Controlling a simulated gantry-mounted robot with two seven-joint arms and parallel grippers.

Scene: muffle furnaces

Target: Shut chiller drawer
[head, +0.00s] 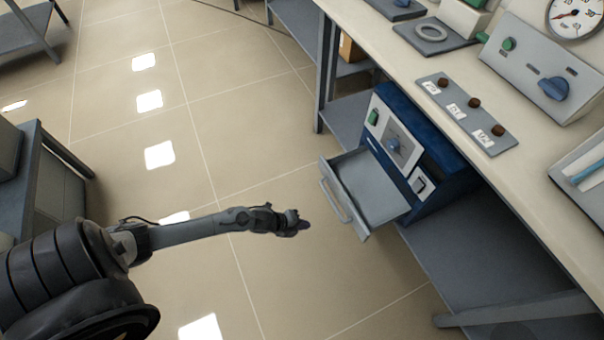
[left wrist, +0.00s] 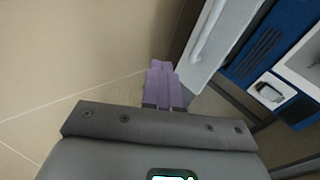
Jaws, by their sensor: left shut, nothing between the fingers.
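The chiller (head: 408,150) is a blue box with a pale front panel on the shelf under the bench. Its grey drawer (head: 372,186) is pulled out, and the tray looks empty. The drawer's handle (head: 335,200) is a pale bar on its front. My left gripper (head: 303,224) is shut and empty, to the left of the drawer front and apart from it. In the left wrist view the purple fingers (left wrist: 162,84) are together, with the drawer front (left wrist: 215,45) and handle (left wrist: 208,30) beyond them to the upper right. My right gripper is not in view.
The bench top (head: 450,60) overhangs the chiller and carries a panel with knobs (head: 466,112), a control box (head: 540,65) and a gauge (head: 575,15). A bench leg (head: 325,75) stands behind the chiller. The tiled floor (head: 200,120) left of the drawer is clear.

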